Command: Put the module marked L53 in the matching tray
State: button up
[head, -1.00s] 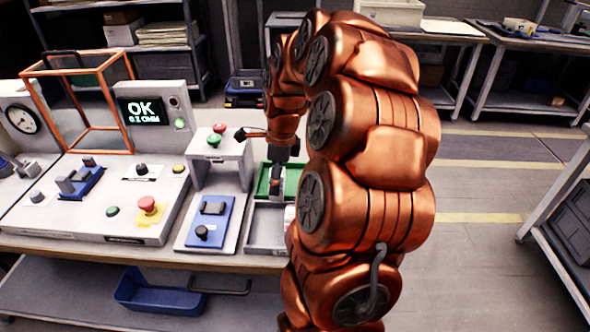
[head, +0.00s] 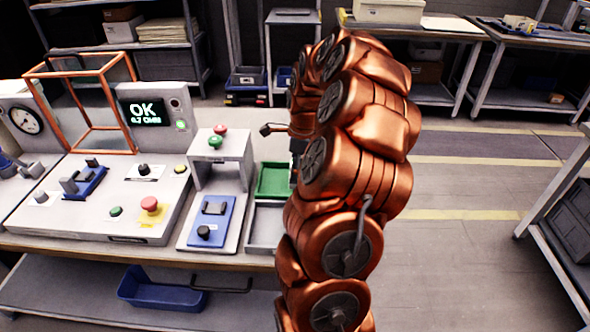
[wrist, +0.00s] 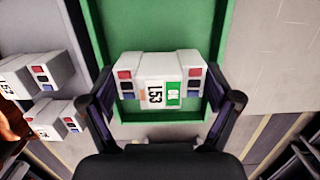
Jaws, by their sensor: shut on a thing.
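The white module marked L53 (wrist: 160,84) is between the two fingers of my gripper (wrist: 162,108) in the wrist view. It has a green OK label and red, black and blue blocks at its sides. My gripper is shut on it. Under it is the green tray (wrist: 213,15), also in the head view (head: 272,180), where its visible part is empty. The module appears over the tray's near end; I cannot tell its height.
More white modules (wrist: 42,122) lie at the left in the wrist view, on a grey surface. In the head view a grey tray (head: 265,229) is in front of the green one. The tester display (head: 144,111) reads OK. Open floor lies right of my arm.

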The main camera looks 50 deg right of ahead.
jog(key=shift+f, duration=0.75)
jog(key=shift+f, duration=0.2)
jog(key=o, duration=1.4)
jog(key=shift+r, duration=0.1)
jog(key=shift+o, duration=0.2)
jog(key=shift+r, duration=0.25)
jog(key=r, duration=0.4)
jog(key=r+b, duration=0.1)
jog(key=r, duration=0.2)
jog(key=s+r, duration=0.1)
jog(key=r, duration=0.3)
jog(key=shift+s+d+r+b, duration=0.1)
jog(key=shift+d+r+b, duration=0.2)
jog(key=shift+d+r, duration=0.1)
